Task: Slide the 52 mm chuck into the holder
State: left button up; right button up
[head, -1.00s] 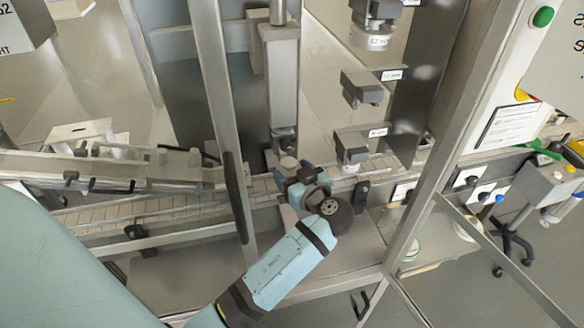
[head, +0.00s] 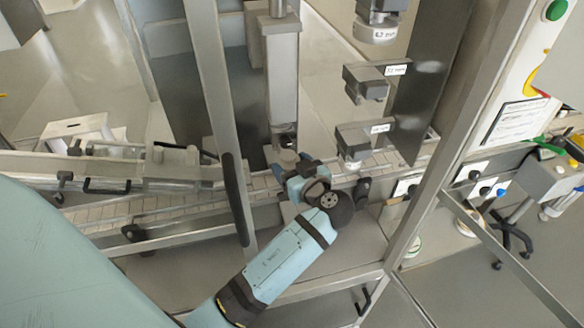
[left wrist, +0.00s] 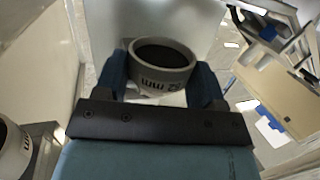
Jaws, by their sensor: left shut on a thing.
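The 52 mm chuck (left wrist: 160,82), a grey ring with a dark opening and an upside-down label, sits between the two blue fingers of my left gripper (left wrist: 160,95) in the left wrist view. In the head view my left gripper (head: 298,175) is shut on it, just below the machine's column and left of the lowest bracket. The chuck is mostly hidden by the gripper there. On the right are dark labelled holders: a middle holder (head: 366,84) that looks empty, and a lowest holder (head: 354,140). My right gripper is not in view.
A white chuck (head: 376,33) hangs in the top holder. Another labelled chuck (left wrist: 12,150) is close by at the lower left of the left wrist view. A steel column (head: 283,85) stands behind the gripper. A conveyor (head: 165,207) runs behind a frame post (head: 212,85).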

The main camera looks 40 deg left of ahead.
pick_arm(q)
jog(key=shift+w+a, duration=0.2)
jog(key=shift+w, duration=0.05)
dwell(0.3)
jog(key=shift+w+a+b, duration=0.25)
jog(key=shift+a+b, duration=0.1)
jog(key=shift+a, duration=0.05)
jog(key=shift+w+a+r, duration=0.1)
jog(key=shift+w+a, duration=0.1)
jog(key=shift+w, duration=0.05)
dwell(0.4)
jog(key=shift+w+a+b, duration=0.2)
jog(key=shift+a+b, duration=0.05)
jog(key=shift+b, duration=0.1)
jog(key=shift+r, duration=0.1)
jog(key=shift+a, duration=0.1)
